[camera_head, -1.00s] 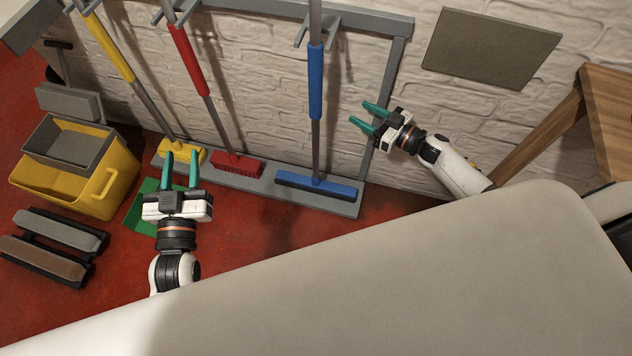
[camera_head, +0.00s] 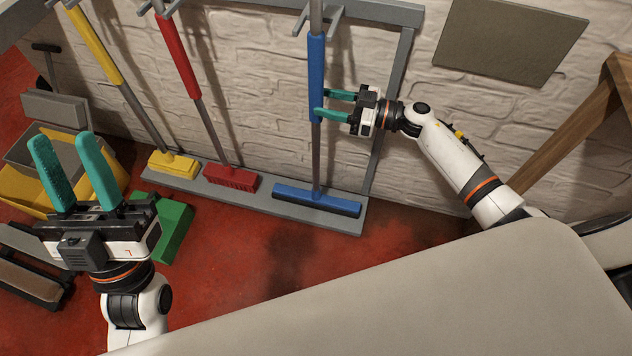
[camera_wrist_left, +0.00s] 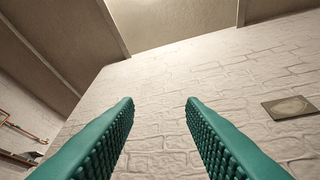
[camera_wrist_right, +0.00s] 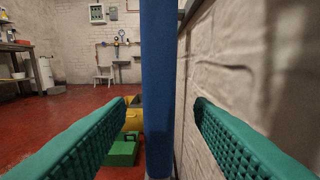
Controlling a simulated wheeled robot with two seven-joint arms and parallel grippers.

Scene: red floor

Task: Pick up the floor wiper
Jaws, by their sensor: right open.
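The floor wiper with the blue handle (camera_head: 316,75) stands upright in the rack, its blue head (camera_head: 316,200) on the grey base. My right gripper (camera_head: 322,104) is open at the lower part of the blue grip. In the right wrist view the blue handle (camera_wrist_right: 157,90) stands upright between the two open fingers, with gaps on both sides. My left gripper (camera_head: 75,168) is open and empty at the lower left, its fingers pointing up. The left wrist view shows only wall and ceiling between its fingers (camera_wrist_left: 160,115).
A red brush (camera_head: 179,60) and a yellow brush (camera_head: 95,45) hang left of the wiper in the grey rack (camera_head: 408,75). A yellow bucket (camera_head: 22,190) and a green object (camera_head: 172,228) are near my left gripper. A wooden frame (camera_head: 565,140) stands at right.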

